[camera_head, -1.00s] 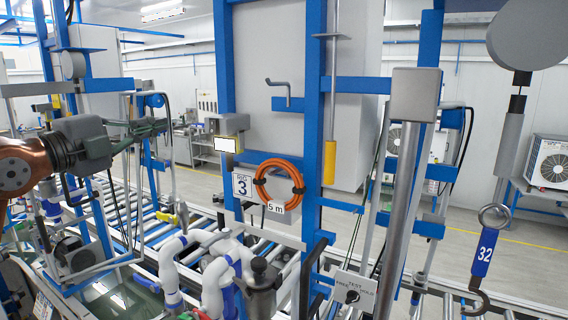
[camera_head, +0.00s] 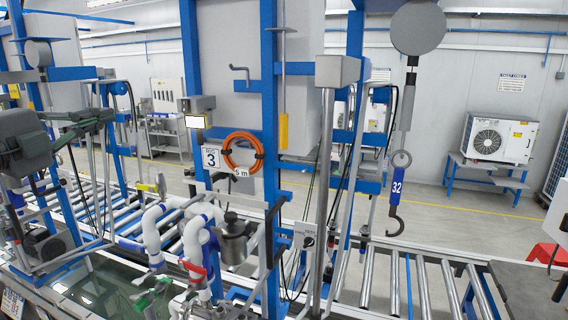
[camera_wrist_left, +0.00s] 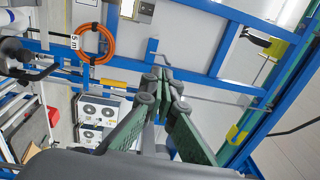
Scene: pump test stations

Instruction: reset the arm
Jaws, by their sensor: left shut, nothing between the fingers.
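My left gripper (camera_head: 104,117) comes in at the left edge of the head view, with its grey-green body and thin dark fingers pointing right. Its fingers are shut and nothing is held. It appears in front of the blue frame left of the pump station, with no clear contact. In the left wrist view, the green finger links of the left gripper (camera_wrist_left: 164,82) come together in front of blue frame bars. My right gripper is not in view.
An orange hose coil (camera_head: 243,152) hangs on the blue post beside the number 3 sign (camera_head: 210,157). White pipes (camera_head: 196,236) stand below. A hook tagged 32 (camera_head: 396,190) hangs at right above the roller conveyor (camera_head: 425,285). Open floor (camera_head: 450,215) lies behind it.

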